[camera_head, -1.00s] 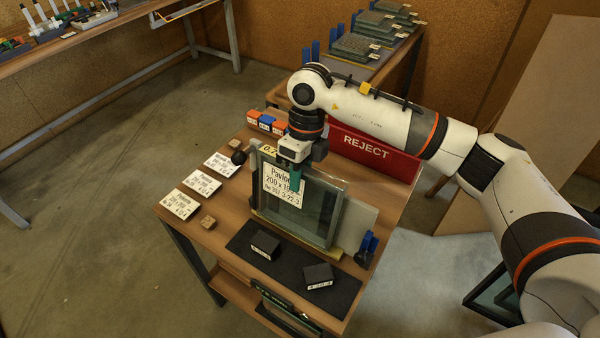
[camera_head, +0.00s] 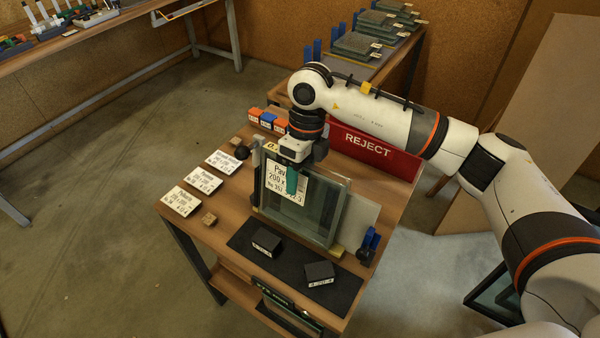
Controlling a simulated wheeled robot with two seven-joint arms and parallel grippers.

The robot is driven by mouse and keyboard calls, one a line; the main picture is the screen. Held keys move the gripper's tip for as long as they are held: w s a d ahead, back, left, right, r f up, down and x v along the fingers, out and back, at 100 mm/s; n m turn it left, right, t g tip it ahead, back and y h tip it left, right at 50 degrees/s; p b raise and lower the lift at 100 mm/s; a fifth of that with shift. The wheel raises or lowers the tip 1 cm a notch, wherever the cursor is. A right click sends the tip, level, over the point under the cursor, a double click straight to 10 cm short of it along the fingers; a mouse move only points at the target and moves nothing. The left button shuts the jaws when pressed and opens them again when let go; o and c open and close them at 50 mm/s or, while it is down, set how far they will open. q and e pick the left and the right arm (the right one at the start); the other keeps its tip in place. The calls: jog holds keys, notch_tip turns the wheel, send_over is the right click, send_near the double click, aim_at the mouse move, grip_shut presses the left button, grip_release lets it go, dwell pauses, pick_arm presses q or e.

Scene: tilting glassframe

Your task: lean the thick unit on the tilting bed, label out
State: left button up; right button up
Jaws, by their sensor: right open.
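A glass unit (camera_head: 318,215) with a white label (camera_head: 276,181) stands nearly upright on the small wooden table, its label facing the camera. A pale grey board (camera_head: 359,222) shows behind it at the right; I cannot tell whether this is the tilting bed. I cannot tell whether the fingers touch the glass. My left gripper is not in view.
A black mat (camera_head: 290,265) with two dark blocks (camera_head: 319,273) lies in front of the unit. White cards (camera_head: 203,181) lie at the left. A red REJECT bin (camera_head: 375,150) stands behind. A blue clamp-like part (camera_head: 369,240) is at the right. Floor at left is clear.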

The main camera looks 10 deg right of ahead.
jog(key=shift+w+d+f, duration=0.1)
jog(key=shift+d, duration=0.05)
jog(key=shift+r, duration=0.2)
jog(key=r+b, duration=0.1)
jog(key=r, duration=0.2)
jog(key=w+r, duration=0.1)
jog(key=r, duration=0.3)
jog(key=d+r+b, duration=0.1)
jog(key=r, duration=0.2)
jog(key=shift+w+r+b, duration=0.15)
jog(key=shift+r+b, duration=0.05)
jog(key=shift+b, duration=0.1)
jog(key=shift+d+r, duration=0.15)
jog(key=shift+r, duration=0.5)
jog(key=shift+f, duration=0.15)
